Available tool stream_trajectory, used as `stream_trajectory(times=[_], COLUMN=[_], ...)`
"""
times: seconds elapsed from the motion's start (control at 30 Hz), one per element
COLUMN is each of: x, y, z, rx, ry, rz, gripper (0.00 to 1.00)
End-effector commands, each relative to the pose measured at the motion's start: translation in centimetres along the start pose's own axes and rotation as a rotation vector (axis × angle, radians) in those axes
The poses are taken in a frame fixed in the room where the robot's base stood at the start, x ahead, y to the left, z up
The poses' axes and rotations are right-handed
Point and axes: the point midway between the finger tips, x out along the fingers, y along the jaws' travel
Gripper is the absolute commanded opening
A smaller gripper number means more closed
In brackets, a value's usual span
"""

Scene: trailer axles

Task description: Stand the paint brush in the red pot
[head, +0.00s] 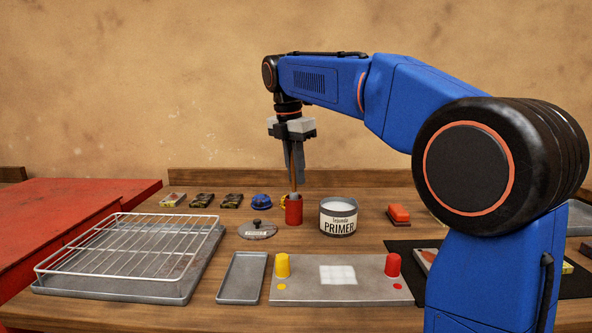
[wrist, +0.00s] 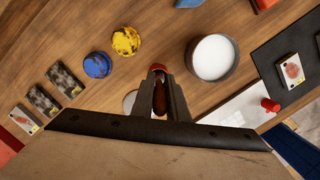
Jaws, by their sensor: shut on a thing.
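The red pot (head: 293,212) stands upright on the wooden table, left of the primer tin. My gripper (head: 295,178) points straight down above the pot, its fingers shut on the paint brush (head: 292,186). A thin brown length of the brush shows below the fingers, upright, running down to the pot's mouth. Its lower end is hidden, and I cannot tell whether it touches the bottom. In the wrist view the brown brush (wrist: 160,100) lies between my fingers (wrist: 160,80), and a little of the red pot (wrist: 158,67) shows past the tips.
The open primer tin (head: 338,217) stands close right of the pot. A grey lid (head: 257,230) lies front left. A blue round thing (head: 261,201) and a yellow one (wrist: 126,40) are nearby. A wire rack (head: 130,246), small tray (head: 241,278) and plate with coloured pegs (head: 340,292) lie in front.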

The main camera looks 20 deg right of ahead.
Motion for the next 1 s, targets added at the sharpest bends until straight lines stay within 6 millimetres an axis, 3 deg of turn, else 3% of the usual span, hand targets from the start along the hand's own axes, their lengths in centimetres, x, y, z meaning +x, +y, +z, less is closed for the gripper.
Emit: stream_trajectory(times=[0.2, 0.23, 0.3, 0.67, 0.87, 1.0], x=[0.0, 0.0, 0.0, -0.3, -2.5, -5.3], y=[0.0, 0.0, 0.0, 0.0, 0.1, 0.2], z=[0.0, 0.0, 0.0, 0.0, 0.0, 0.0], rx=[0.000, 0.000, 0.000, 0.000, 0.000, -0.001], ry=[0.000, 0.000, 0.000, 0.000, -0.001, -0.001], rz=[0.000, 0.000, 0.000, 0.001, 0.003, 0.003], gripper=[0.00, 0.18, 0.35, 0.35, 0.35, 0.35])
